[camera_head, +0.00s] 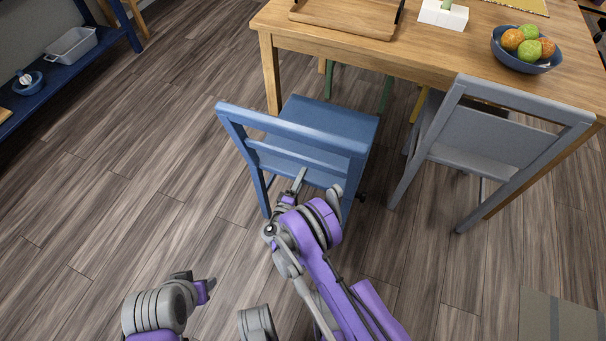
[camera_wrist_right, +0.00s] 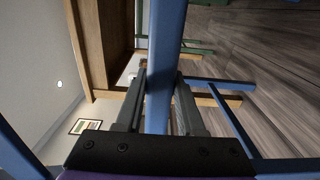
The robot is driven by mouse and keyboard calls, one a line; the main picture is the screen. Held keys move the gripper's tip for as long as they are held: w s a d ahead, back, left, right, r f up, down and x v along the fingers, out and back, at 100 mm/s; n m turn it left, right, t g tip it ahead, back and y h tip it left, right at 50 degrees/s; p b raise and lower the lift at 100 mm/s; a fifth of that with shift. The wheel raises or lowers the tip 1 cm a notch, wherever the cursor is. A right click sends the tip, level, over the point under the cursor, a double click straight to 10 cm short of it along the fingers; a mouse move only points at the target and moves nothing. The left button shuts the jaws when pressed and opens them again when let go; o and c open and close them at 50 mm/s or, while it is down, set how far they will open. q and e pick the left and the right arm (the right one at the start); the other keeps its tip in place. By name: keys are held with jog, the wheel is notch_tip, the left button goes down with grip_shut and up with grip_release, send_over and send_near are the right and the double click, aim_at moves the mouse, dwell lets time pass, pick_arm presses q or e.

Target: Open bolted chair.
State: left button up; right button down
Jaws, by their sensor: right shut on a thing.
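The blue chair (camera_head: 335,118) stands at the near side of the wooden table, with its backrest toward me. My right gripper (camera_head: 298,182) is at the chair's back, by the lower back rail. In the right wrist view, the fingers of my right gripper (camera_wrist_right: 158,105) are on both sides of a blue bar (camera_wrist_right: 163,60) of the chair and are shut on it. My left gripper (camera_head: 208,286) is low at the left, over bare floor and apart from the chair. Its finger gap is too unclear to read.
The wooden table (camera_head: 400,52) is behind the chair and carries a tray (camera_head: 345,30) and a fruit bowl (camera_head: 528,66). A grey chair (camera_head: 490,138) stands close on the right. A blue shelf (camera_head: 70,72) is at far left. The floor (camera_head: 130,170) left of the chair is clear.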

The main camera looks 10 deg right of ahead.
pick_arm(q)
jog(key=shift+s+a, duration=0.1)
jog(key=shift+s, duration=0.05)
pick_arm(e)
jog(key=shift+s+a, duration=0.3)
jog(key=shift+s, duration=0.05)
jog(key=c, duration=0.5)
grip_release()
jog(key=shift+d, duration=0.1)
pick_arm(q)
jog(key=shift+s, duration=0.15)
pick_arm(e)
jog(key=shift+s, duration=0.1)
